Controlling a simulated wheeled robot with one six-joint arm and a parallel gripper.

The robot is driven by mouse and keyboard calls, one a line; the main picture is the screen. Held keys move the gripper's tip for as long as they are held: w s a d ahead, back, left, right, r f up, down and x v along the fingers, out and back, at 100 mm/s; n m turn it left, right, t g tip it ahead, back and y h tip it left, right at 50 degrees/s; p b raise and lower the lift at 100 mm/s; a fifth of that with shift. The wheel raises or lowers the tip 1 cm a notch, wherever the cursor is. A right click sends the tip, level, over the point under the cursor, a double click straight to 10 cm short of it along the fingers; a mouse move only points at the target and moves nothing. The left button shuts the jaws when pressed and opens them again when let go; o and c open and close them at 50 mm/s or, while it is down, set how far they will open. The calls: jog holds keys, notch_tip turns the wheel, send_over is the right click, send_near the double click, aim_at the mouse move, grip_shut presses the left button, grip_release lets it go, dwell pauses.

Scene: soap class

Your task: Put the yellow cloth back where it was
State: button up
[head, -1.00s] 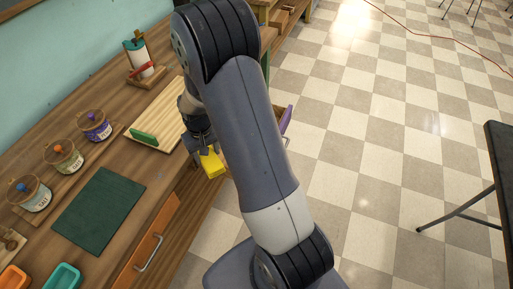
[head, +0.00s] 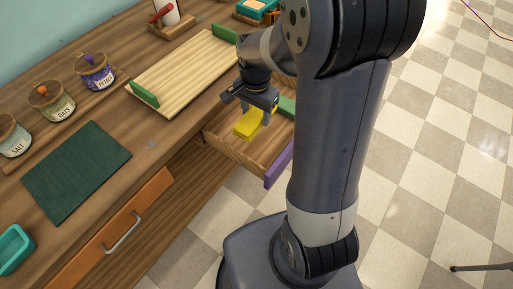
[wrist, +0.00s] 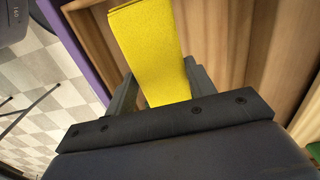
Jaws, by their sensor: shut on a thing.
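The yellow cloth (head: 248,124) is a folded, flat block. My gripper (head: 262,108) is shut on it and points down over the open wooden drawer (head: 262,158) with a purple front (head: 279,165). In the wrist view the cloth (wrist: 150,45) sticks out from between the two fingers, with the drawer's wood behind it and its purple front (wrist: 78,45) to the left. I cannot tell whether the cloth touches the drawer floor. My arm hides the drawer's right part.
A green piece (head: 287,107) shows at the drawer's far end. On the counter are a wooden board with green ends (head: 185,72), a dark green mat (head: 77,170), several labelled jars (head: 52,102) and a teal dish (head: 15,248). An orange-fronted drawer (head: 115,232) is shut.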

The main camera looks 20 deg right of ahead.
aim_at(256, 141)
jog(key=shift+s+f, duration=0.15)
jog(key=shift+f, duration=0.15)
jog(key=shift+m, duration=0.3)
notch_tip(256, 141, down, 10)
jog(key=shift+r+b, duration=0.2)
jog(key=shift+b, duration=0.6)
jog(key=shift+f, duration=0.15)
jog(key=o, duration=0.9)
jog(key=shift+o, duration=0.2)
notch_tip(256, 141, up, 12)
jog(key=shift+r+p, duration=0.2)
jog(key=shift+p, duration=0.75)
